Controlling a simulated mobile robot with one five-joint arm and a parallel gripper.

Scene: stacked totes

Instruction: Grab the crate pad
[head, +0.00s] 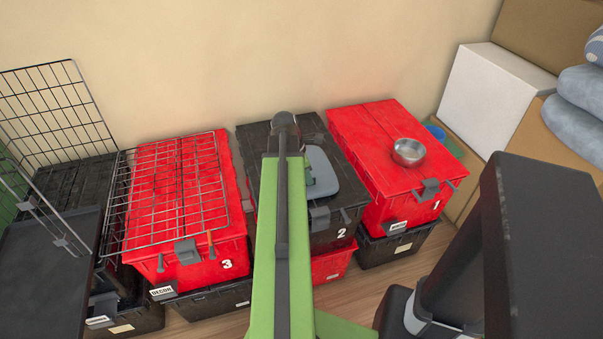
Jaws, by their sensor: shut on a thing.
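A flat blue-grey piece with rounded corners, which looks like the crate pad (322,160), is over the lid of the black tote (260,134) numbered 2. My green arm hides its left part. My gripper (309,176) is mostly hidden behind my arm; only a small part shows at the pad's left edge. It is shut on the pad. I cannot tell whether the pad touches the lid.
A red tote (355,122) numbered 1, with a metal bowl (408,152) on it, stands right. Left, a wire panel (165,200) lies on a red tote (190,271) numbered 3. Cardboard boxes (550,30) and blue-grey cushions (575,115) are at the right.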

